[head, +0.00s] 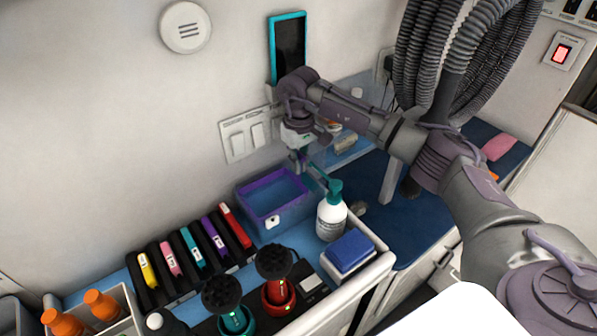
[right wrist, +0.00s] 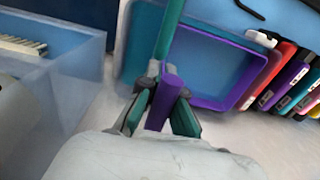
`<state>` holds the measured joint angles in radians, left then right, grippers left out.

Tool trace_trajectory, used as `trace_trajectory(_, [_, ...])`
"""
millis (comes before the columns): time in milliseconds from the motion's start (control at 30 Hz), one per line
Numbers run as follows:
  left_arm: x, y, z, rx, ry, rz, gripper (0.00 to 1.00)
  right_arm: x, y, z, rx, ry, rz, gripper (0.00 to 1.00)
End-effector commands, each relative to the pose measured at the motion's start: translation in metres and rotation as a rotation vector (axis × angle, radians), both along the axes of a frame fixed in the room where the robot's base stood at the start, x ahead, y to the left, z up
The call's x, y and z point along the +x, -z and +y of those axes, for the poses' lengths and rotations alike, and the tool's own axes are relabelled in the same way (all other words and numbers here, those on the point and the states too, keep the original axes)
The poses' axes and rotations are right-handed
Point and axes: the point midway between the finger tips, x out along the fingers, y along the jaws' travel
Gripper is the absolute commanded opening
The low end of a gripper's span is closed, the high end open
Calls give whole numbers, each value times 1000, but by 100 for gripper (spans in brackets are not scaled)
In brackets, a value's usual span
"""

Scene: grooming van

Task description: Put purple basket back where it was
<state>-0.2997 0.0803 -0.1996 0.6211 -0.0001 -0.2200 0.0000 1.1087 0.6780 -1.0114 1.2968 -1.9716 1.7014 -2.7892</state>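The purple basket (head: 262,222), an open rectangular tub with a blue inside, is at the back of the blue counter by the wall, right of the coloured upright holders. It looks level; I cannot tell whether it rests fully on the counter. My right gripper (head: 303,162) is at its back right corner. In the right wrist view the teal-padded fingers (right wrist: 160,108) close on both sides of a purple strip of the basket's rim, and the basket (right wrist: 222,100) extends beyond. My left gripper is out of view.
A white pump bottle (head: 331,219) with teal top stands close right of the basket. Left are several coloured holders (head: 191,248); in front are a red brush (head: 276,290) and a blue sponge block (head: 350,250). A translucent bin (right wrist: 62,85) lies left in the wrist view.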

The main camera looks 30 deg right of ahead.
Motion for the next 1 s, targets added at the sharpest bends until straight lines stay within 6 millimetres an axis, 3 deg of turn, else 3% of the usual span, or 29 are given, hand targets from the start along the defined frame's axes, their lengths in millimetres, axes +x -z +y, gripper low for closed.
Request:
trace_trajectory(200, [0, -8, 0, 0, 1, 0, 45, -1, 32, 0, 0, 1, 3, 0])
trace_trajectory(600, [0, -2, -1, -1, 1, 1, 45, 0, 41, 0, 0, 0, -1, 0])
trace_trajectory(800, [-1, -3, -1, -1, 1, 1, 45, 0, 39, 0, 0, 0, 0, 31])
trace_trajectory(1000, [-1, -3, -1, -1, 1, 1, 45, 0, 39, 0, 0, 0, 0, 31])
